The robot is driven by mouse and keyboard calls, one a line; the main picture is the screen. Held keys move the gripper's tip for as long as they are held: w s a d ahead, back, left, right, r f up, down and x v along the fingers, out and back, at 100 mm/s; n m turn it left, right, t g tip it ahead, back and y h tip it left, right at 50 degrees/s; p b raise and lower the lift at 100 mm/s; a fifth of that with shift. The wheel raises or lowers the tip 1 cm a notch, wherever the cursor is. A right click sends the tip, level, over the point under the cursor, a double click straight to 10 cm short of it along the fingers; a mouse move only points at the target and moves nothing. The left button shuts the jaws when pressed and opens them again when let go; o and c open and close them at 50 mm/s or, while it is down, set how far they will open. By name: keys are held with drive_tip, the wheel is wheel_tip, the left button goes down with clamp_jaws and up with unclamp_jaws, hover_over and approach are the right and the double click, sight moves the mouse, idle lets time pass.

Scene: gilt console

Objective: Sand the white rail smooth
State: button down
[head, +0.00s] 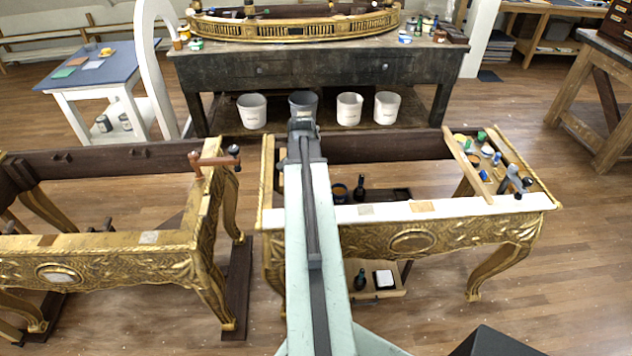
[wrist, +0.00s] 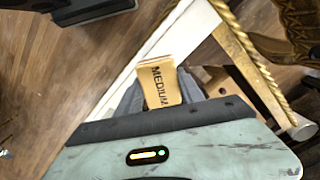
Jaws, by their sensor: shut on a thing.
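The white rail (head: 460,208) is the top of the front side of the right-hand gilt console (head: 410,243). A pale patch (head: 365,210) and a tan patch (head: 423,206) show on it. In the wrist view the white rail (wrist: 190,40) runs diagonally behind my gripper. My gripper (wrist: 160,88) is shut on a tan sanding block (wrist: 158,72) marked "MEDIUM". The block overlaps the rail in the picture; I cannot tell whether it touches. In the head view my arm crosses in front of the rail's left part, and I cannot make out my gripper there.
A wooden strip (head: 467,168), small pots and a grey tool (head: 515,181) lie at the console's right end. Another gilt console (head: 110,242) stands left. A dark workbench (head: 320,65) with white buckets (head: 349,108) stands behind. Wooden floor is open at right.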

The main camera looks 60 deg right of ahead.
drive_tip(key=shift+m, duration=0.5)
drive_tip(key=s+d, duration=0.1)
drive_tip(key=s+d+f+b, duration=0.1)
drive_tip(key=s+d, duration=0.1)
drive_tip(key=shift+s+d+f, duration=0.1)
drive_tip(key=shift+d+f, duration=0.05)
drive_tip(key=shift+f, duration=0.1)
idle(0.5)
